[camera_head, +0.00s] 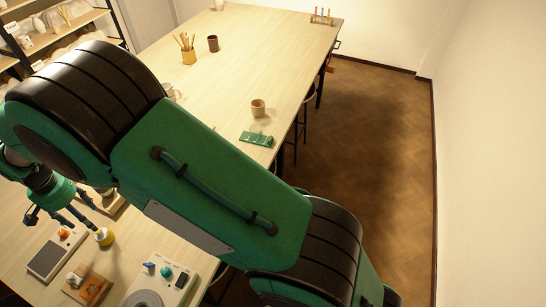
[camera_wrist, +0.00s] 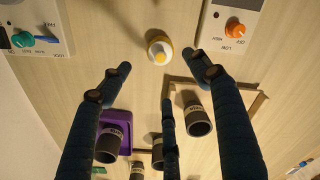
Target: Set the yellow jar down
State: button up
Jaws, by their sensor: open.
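The yellow jar (camera_head: 104,238) stands upright on the pale wooden table, at the lower left in the head view. In the wrist view the jar (camera_wrist: 159,50) is seen from above, with a pale body and yellow on its top. My gripper (camera_wrist: 158,68) is open. Its fingers are spread, and the jar shows beyond them with clear gaps on both sides, touching none of them. In the head view my gripper (camera_head: 88,226) is just left of the jar, with its fingertips close to it. The jar's underside is hidden.
A device with an orange knob (camera_head: 50,254) and one with a teal knob (camera_head: 163,283) flank the jar. A wooden board (camera_head: 88,286) lies in front. In the wrist view, a dark cup (camera_wrist: 198,127) and a purple tray (camera_wrist: 113,120) are near my fingers. The far table is mostly clear.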

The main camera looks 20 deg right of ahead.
jog(key=w+d+r+t, duration=0.1)
jog(key=w+d+r, duration=0.2)
jog(key=d+r, duration=1.2)
jog(key=s+d+r+t+y, duration=0.1)
jog(key=s+d+r, duration=0.1)
jog(key=d+r, duration=0.5)
jog(key=s+d+r, duration=0.2)
jog(key=d+r, duration=0.1)
jog(key=d, duration=0.8)
jog(key=s+d+r+t, duration=0.1)
jog(key=s+d, duration=1.1)
jog(key=d, duration=0.1)
jog(key=s+d+r+t+h, duration=0.1)
jog(key=s+d+r+t, duration=0.1)
jog(key=s+d, duration=1)
jog(key=shift+s+d+m+t, duration=0.3)
jog(key=shift+s+d, duration=0.05)
jog(key=shift+d, duration=0.05)
jog(key=shift+r, duration=0.1)
notch_tip(320, 180, down, 6)
jog(key=b, duration=0.5)
jog(key=shift+r+b, duration=0.25)
jog(key=shift+b, duration=0.05)
